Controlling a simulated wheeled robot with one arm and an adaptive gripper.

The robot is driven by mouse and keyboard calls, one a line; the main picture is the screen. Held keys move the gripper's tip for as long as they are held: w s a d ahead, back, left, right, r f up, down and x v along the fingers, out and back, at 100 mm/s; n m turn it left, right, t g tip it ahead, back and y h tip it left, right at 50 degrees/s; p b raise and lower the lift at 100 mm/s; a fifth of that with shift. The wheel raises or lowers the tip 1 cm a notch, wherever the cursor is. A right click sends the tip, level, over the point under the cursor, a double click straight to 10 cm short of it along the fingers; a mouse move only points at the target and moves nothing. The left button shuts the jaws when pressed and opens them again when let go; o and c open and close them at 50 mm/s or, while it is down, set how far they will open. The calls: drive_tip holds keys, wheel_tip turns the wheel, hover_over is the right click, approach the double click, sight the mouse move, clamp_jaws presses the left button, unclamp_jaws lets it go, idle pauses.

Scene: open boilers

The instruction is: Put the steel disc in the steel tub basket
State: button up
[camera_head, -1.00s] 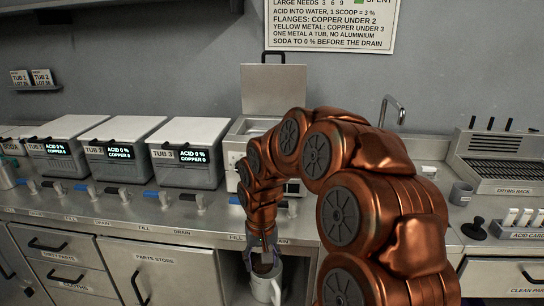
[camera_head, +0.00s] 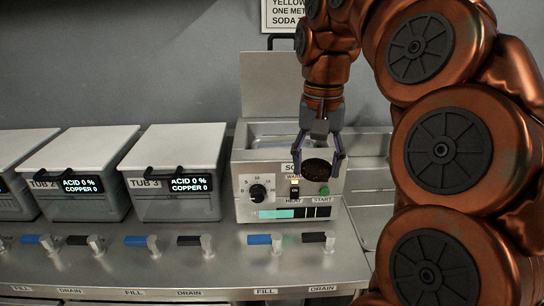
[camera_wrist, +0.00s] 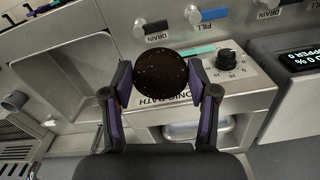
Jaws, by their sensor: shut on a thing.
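A dark brown, speckled disc (camera_head: 318,168) is held between the two fingers of my gripper (camera_head: 318,164), in front of the open bath's control panel in the head view. In the wrist view the disc (camera_wrist: 159,75) shows round and flat-on between the fingertips of my gripper (camera_wrist: 160,88). Its surface looks rusty or dirty rather than bright steel. Tub 3 (camera_head: 180,170) and Tub 2 (camera_head: 78,172) stand to the left with their lids shut, both reading acid 0 %, copper 0.
The sonic bath (camera_head: 250,178) has its lid (camera_head: 270,85) up, and its opening lies just behind my gripper. Blue and black fill and drain valves (camera_head: 262,240) line the counter's front edge. A sink area lies right of the bath, partly behind my arm.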

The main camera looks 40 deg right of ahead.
drive_tip(key=shift+w+d+r, duration=0.15)
drive_tip(key=shift+w+d, duration=0.15)
drive_tip(key=w+d+f+p, duration=0.3)
drive_tip(key=w+d+p, duration=0.2)
drive_tip(key=w+d, duration=0.6)
drive_tip(key=shift+w+d, duration=0.25)
drive_tip(key=shift+w, duration=1.25)
drive_tip(key=shift+f, duration=0.4)
drive_tip(key=shift+c, duration=0.5)
wheel_tip(320, 180, down, 4)
drive_tip(key=shift+r+p, duration=0.1)
drive_tip(key=shift+p, duration=0.3)
clamp_jaws()
drive_tip(key=shift+f+p, duration=0.35)
drive_tip(key=shift+f, duration=1.3)
drive_tip(key=shift+w+d+f+p, duration=0.25)
drive_tip(key=shift+w+f+p, duration=0.1)
drive_tip(key=shift+f+p, duration=0.05)
drive_tip(key=shift+f+b, duration=0.4)
drive_tip(key=shift+b, duration=0.05)
